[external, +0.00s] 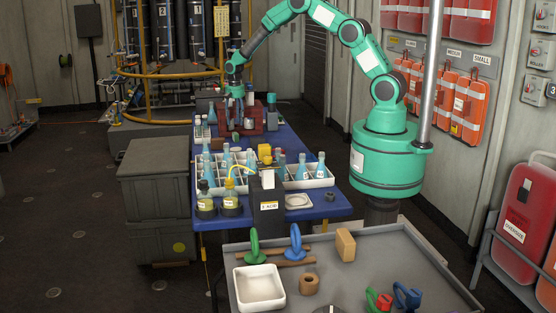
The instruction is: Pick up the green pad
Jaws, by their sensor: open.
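A green upright piece (254,246), which looks like the green pad, stands near the back left of the grey tray table (420,263). It is beside a brown wooden bar (275,262) and behind a white square dish (259,288). A similar blue piece (295,243) stands just to its right. My gripper (237,91) is open, at the far end of the blue table (322,205), well behind and apart from the green piece. It is small here, and its fingers are partly lost against a dark red rack.
A brown ring (309,285) and a tan block (345,245) share the tray table. A red-and-green piece (379,301) and a dark blue piece (407,296) lie at its front right. Bottles, white racks and an acid-labelled dark box (268,214) crowd the blue table.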

